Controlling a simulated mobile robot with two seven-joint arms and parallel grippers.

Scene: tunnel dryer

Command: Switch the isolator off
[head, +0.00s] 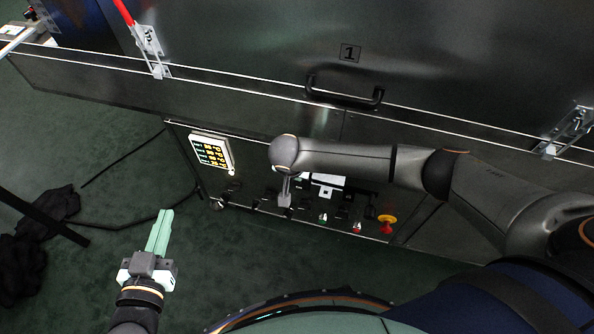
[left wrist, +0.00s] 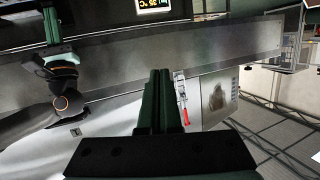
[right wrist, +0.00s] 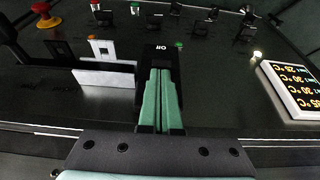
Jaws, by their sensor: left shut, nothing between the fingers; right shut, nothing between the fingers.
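In the right wrist view, a dark block marked "Off" (right wrist: 162,48) sits on the control panel, directly beyond my right gripper (right wrist: 161,75). It looks like the isolator, but its handle position cannot be made out. My right gripper is shut and empty, its green fingers overlapping the block's near side; contact cannot be told. My left gripper (head: 162,216) is shut and empty, over the green floor left of and below the panel.
A lit temperature display (head: 211,151) is at the panel's left. A red emergency stop on yellow (head: 387,222) is at its right, with several small switches between. A white plate (right wrist: 105,75) stands beside my right fingers. A black door handle (head: 344,92) is above.

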